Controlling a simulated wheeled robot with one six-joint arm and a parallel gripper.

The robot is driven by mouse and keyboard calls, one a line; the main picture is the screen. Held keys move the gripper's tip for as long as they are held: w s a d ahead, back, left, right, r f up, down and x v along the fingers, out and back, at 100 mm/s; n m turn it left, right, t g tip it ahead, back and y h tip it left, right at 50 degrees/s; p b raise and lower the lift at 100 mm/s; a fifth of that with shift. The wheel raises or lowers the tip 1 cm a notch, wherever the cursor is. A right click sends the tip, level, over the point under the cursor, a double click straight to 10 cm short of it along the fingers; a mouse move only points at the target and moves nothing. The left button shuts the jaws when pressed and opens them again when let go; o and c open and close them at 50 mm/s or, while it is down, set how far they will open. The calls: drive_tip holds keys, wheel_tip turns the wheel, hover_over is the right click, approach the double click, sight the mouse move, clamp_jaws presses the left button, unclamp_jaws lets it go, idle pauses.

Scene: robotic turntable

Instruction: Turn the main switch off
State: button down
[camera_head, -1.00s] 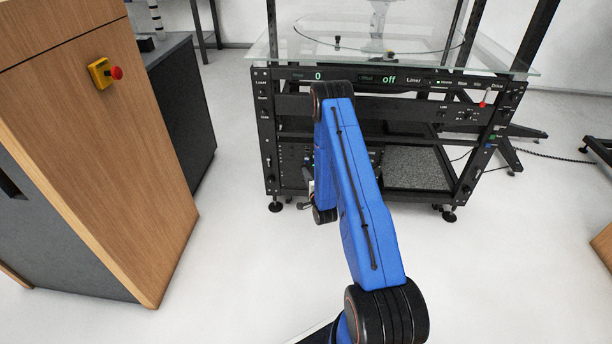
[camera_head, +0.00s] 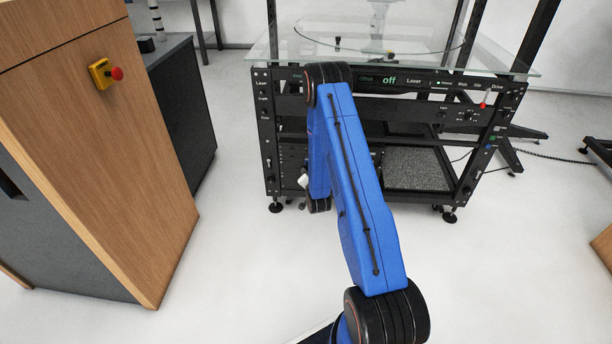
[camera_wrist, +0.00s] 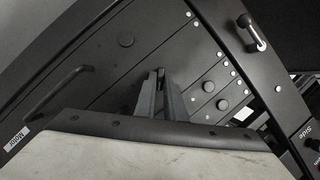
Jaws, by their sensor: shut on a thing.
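My gripper (camera_wrist: 160,76) shows in the wrist view, with its grey fingers pointing at the black panel (camera_wrist: 95,75) of the turntable rack. Its fingertips are close together on a small dark part at the panel, which I take for the main switch; the fingers mostly hide it, and its position cannot be told. In the head view, the turntable rack (camera_head: 400,108) stands ahead with a green "off" display (camera_head: 388,80). My blue arm reaches toward its lower left part and hides the gripper there.
A metal toggle lever (camera_wrist: 252,32) and a bar handle (camera_wrist: 60,92) are on the rack near the gripper. A glass plate (camera_head: 480,62) tops the rack. A wooden cabinet (camera_head: 110,150) with a red emergency button (camera_head: 116,73) stands left. The floor between is clear.

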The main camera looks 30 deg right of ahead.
drive_tip(key=n+g+h, duration=0.1)
drive_tip(key=n, duration=0.1)
drive_tip(key=n+g+h, duration=0.1)
drive_tip(key=n, duration=0.1)
drive_tip(key=n+g+h, duration=0.1)
drive_tip(key=n, duration=0.1)
drive_tip(key=shift+w+a+r, duration=0.15)
drive_tip(key=shift+w+a, duration=0.05)
drive_tip(key=shift+a, duration=0.1)
drive_tip(key=shift+n, duration=0.4)
idle(0.4)
drive_tip(key=c, duration=1.8)
unclamp_jaws()
drive_tip(key=shift+c, duration=0.2)
drive_tip(key=v, duration=1.7)
drive_tip(key=shift+a+r, duration=0.15)
drive_tip(key=shift+a, duration=0.1)
